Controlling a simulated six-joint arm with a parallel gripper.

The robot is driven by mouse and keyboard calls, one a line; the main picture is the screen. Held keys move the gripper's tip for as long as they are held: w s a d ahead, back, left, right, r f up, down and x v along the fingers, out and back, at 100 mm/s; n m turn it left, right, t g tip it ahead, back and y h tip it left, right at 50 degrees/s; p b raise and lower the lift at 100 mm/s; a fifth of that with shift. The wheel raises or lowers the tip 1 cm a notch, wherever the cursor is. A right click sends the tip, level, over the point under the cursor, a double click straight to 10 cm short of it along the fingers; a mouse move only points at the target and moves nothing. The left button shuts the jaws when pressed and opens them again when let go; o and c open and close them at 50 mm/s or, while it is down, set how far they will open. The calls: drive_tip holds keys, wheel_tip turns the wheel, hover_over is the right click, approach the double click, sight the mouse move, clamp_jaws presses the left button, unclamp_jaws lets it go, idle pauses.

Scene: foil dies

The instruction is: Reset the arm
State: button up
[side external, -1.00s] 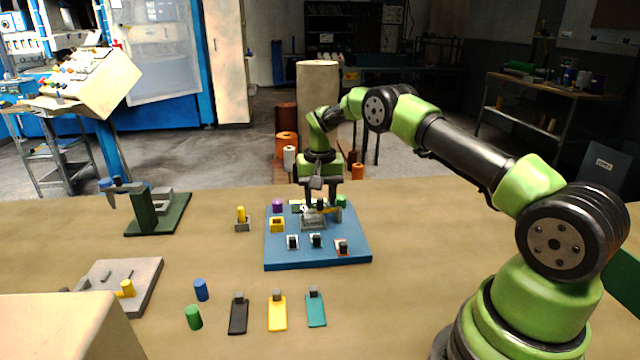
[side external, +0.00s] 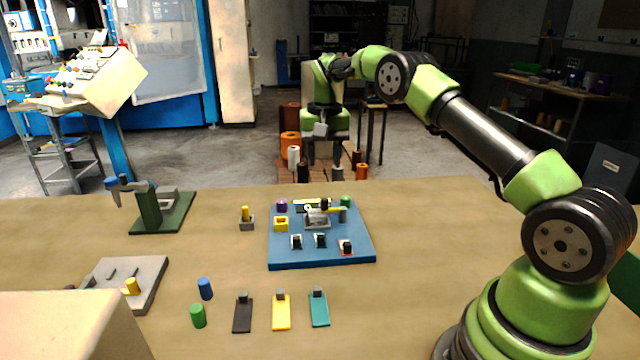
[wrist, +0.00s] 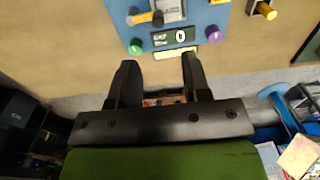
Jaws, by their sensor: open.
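My gripper (side external: 323,168) hangs in the air above and beyond the far edge of the blue board (side external: 290,263), clear of it. In the wrist view my gripper (wrist: 160,62) is open, with two dark fingers apart and nothing between them. The blue board (wrist: 205,14) shows at the top of that view.
A green clamp stand (side external: 148,208) and a grey tray (side external: 150,275) with a yellow peg stand left. Blue (side external: 205,288) and green (side external: 198,316) cylinders lie near black (side external: 242,316), yellow (side external: 280,314) and teal (side external: 319,311) plates. A pale box (side external: 60,325) fills the front left.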

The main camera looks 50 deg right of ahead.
drive_tip(key=s+a+r+n+t, duration=0.1)
drive_tip(key=s+a+r+t, duration=0.1)
drive_tip(key=s+a+r, duration=0.45)
drive_tip(key=s+a+r+n+t, duration=0.15)
drive_tip(key=a+r, duration=0.25)
drive_tip(key=r, duration=0.5)
drive_tip(key=s+a+t, duration=0.1)
drive_tip(key=s+a, duration=0.1)
drive_tip(key=s, duration=0.4)
drive_tip(key=s+a+n+t+y, duration=0.1)
drive_tip(key=s+a, duration=0.2)
drive_tip(key=s, duration=0.3)
drive_tip(key=s+a+f+n+t+y, duration=0.1)
drive_tip(key=s+a, duration=0.1)
drive_tip(key=s, duration=0.5)
drive_tip(key=shift+a, duration=0.35)
drive_tip(key=shift+s+n+t, duration=0.1)
drive_tip(key=shift+n+t, duration=0.15)
